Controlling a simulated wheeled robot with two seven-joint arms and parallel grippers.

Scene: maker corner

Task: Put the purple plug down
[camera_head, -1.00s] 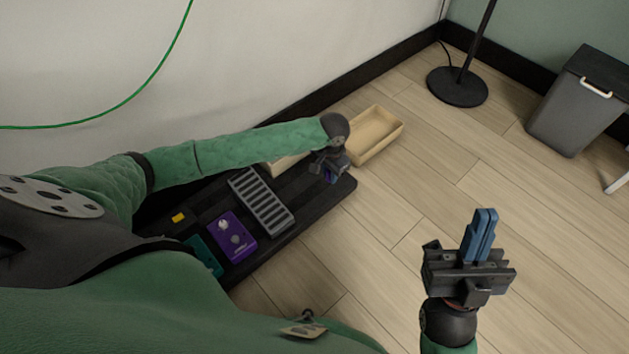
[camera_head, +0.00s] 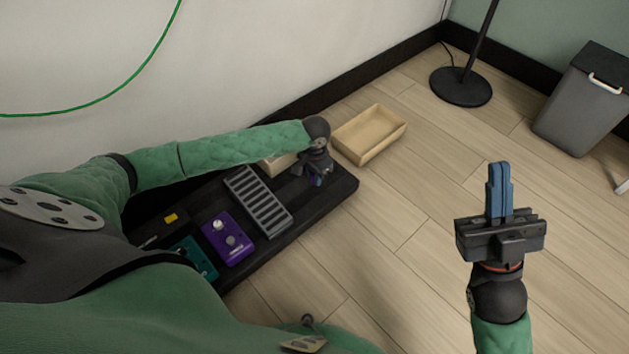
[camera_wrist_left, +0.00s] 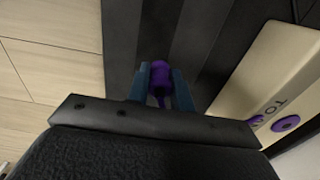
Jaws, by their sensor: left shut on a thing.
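My left gripper (camera_head: 314,180) is over the right end of the black pedalboard (camera_head: 340,190). In the left wrist view its blue fingers (camera_wrist_left: 160,88) are shut on the purple plug (camera_wrist_left: 161,72), with dark board slats behind. I cannot tell whether the plug touches the board. In the head view the plug is mostly hidden by the hand. My right gripper (camera_head: 499,190) is raised over the floor at the right, its blue fingers close together, with nothing seen between them.
The board carries a purple pedal (camera_head: 228,240), a teal pedal (camera_head: 195,256) and a grey slatted pedal (camera_head: 258,202). An empty wooden tray (camera_head: 370,135) stands beyond the board. A pale lettered box (camera_wrist_left: 262,75) with a purple round piece (camera_wrist_left: 287,123) is beside the left gripper. Open floor lies right.

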